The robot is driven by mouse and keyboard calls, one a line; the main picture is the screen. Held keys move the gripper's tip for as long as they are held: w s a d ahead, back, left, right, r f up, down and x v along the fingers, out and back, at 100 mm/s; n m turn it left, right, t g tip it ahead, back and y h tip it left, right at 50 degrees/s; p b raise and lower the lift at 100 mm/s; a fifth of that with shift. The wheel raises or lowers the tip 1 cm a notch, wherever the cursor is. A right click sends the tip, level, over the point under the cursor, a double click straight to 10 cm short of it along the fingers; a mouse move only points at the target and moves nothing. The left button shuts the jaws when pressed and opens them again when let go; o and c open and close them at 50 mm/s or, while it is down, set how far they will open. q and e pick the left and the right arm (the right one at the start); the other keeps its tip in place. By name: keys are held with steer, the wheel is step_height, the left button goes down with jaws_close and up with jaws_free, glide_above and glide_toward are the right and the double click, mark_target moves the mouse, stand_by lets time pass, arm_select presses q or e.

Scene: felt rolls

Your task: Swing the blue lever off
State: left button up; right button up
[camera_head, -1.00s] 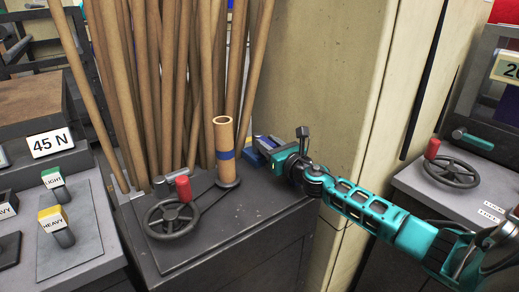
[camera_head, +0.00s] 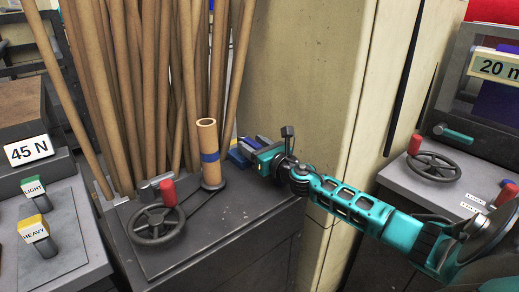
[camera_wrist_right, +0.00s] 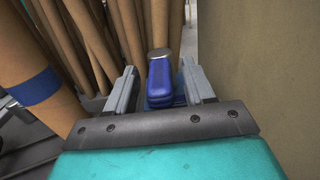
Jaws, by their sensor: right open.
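The blue lever (camera_wrist_right: 160,82) stands between the fingers of my right gripper (camera_wrist_right: 159,74) in the right wrist view, its rounded grey-topped end pointing away. The fingers are open, one on each side, with a visible gap to the lever. In the head view my right gripper (camera_head: 245,148) is at the back right corner of the dark cabinet top, beside the cardboard tube. The blue lever (camera_head: 238,157) shows there only in part, mostly hidden by the gripper. My left gripper is not in view.
A cardboard tube (camera_head: 209,172) with a blue band stands upright just left of the gripper. A handwheel (camera_head: 158,224) with a red knob is at the cabinet front. Tall brown rolls (camera_head: 150,90) stand behind. A beige panel (camera_head: 300,90) rises close on the right.

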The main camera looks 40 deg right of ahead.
steer(key=s, duration=1.1)
steer(key=shift+s+a+b, duration=0.15)
steer(key=shift+b, duration=0.15)
steer(key=shift+s, duration=0.75)
